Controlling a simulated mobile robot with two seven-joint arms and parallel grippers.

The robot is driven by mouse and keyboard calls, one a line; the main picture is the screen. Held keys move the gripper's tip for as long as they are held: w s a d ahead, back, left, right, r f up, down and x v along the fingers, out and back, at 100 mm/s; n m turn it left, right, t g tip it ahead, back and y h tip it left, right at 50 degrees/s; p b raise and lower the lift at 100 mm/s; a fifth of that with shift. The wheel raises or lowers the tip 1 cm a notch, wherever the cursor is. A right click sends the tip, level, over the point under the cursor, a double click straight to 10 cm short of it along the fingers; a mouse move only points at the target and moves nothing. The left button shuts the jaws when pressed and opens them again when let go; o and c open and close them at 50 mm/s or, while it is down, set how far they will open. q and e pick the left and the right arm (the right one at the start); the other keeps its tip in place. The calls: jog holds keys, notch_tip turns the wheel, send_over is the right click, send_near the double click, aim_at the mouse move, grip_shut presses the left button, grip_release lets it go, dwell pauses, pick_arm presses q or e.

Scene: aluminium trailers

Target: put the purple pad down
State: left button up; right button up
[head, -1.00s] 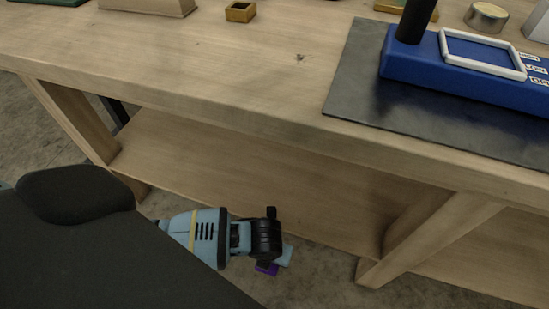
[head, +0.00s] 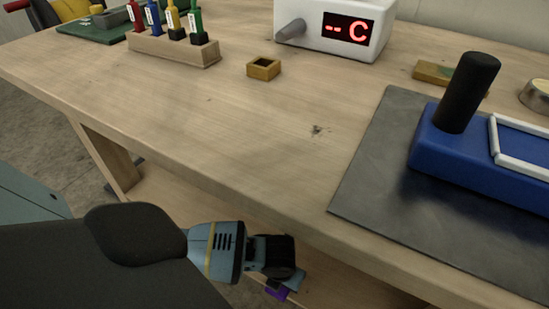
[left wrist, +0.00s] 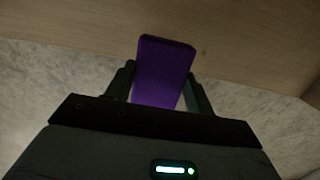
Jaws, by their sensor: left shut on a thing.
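The purple pad (left wrist: 165,68) is gripped between the two fingers of my left gripper (left wrist: 160,88) in the left wrist view. It sticks out past the fingertips. In the head view a small purple part of the pad (head: 277,293) shows below my left gripper (head: 285,282), low in front of the workbench (head: 240,130) and below the level of its top. My left arm comes in from the lower left. My right gripper is in neither view.
On the bench stand a wooden rack (head: 172,48) with coloured tools, a small wooden box (head: 263,68) and a white device (head: 337,30) reading "-- C". A blue block with a black handle (head: 465,95) sits on a dark mat (head: 385,190). The bench's middle is clear.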

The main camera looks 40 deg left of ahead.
pick_arm(q)
jog(key=w+a, duration=0.1)
jog(key=a, duration=0.1)
jog(key=w+a+b, duration=0.1)
jog(key=a, duration=0.1)
jog(key=w+a, duration=0.2)
jog(key=shift+a+f, duration=0.1)
jog(key=shift+f, duration=0.25)
jog(key=shift+w+a+f+b, duration=0.1)
jog(key=shift+w+a+b, duration=0.25)
jog(key=shift+a, duration=0.15)
jog(key=shift+w+a+f+b, duration=0.1)
jog(key=shift+w+a+b, duration=0.15)
jog(key=shift+a, duration=0.2)
notch_tip(320, 180, down, 3)
jog(key=shift+s+f+b, duration=0.1)
jog(key=shift+b, duration=0.7)
jog(key=shift+f, duration=0.15)
